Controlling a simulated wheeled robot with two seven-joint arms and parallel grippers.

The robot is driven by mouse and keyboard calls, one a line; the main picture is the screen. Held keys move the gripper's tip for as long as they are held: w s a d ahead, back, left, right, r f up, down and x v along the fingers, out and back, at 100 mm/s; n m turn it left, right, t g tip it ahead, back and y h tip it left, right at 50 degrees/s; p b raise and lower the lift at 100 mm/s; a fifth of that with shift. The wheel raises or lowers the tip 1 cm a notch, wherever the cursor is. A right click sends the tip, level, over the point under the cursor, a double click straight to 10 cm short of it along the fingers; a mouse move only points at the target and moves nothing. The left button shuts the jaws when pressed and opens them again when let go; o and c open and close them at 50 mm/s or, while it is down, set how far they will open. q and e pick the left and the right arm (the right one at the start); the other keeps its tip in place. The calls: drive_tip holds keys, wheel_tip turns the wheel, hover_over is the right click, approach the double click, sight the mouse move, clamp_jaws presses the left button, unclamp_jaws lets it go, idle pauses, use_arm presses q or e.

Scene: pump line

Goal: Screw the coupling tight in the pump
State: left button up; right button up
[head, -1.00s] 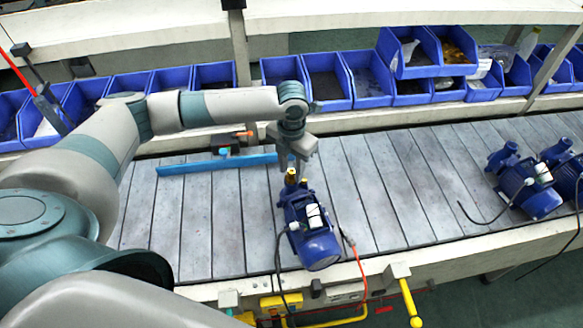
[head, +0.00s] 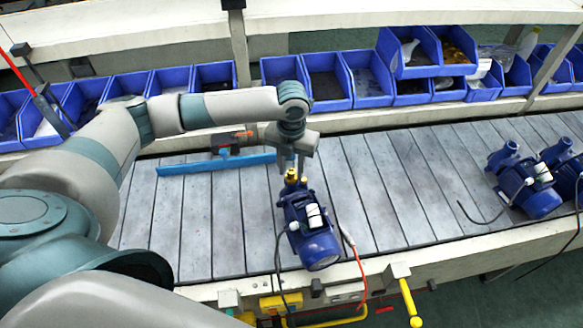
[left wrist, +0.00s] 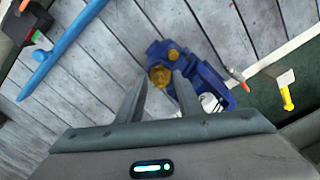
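The blue pump (head: 308,225) stands on the slatted conveyor in the middle of the head view; it also shows in the left wrist view (left wrist: 200,80). The brass coupling (left wrist: 160,76) is at the pump's far end, in its port, and shows small in the head view (head: 291,174). A second small brass fitting (left wrist: 173,54) is beside it. My left gripper (head: 292,168) points down over the coupling. In the left wrist view its two fingers (left wrist: 158,82) are apart, with the coupling showing between their tips and a gap around it. My right gripper is not in view.
A blue bar (head: 215,164) lies on the conveyor (head: 205,215) left of the pump. More blue pumps (head: 530,190) stand at the right. Blue bins (head: 325,82) line the back. A yellow handle (head: 410,302) is at the front edge. The conveyor between the pumps is clear.

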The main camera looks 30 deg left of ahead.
use_arm(q)
clamp_jaws()
drive_tip(key=shift+m, duration=1.7)
drive_tip(key=shift+m, duration=1.7)
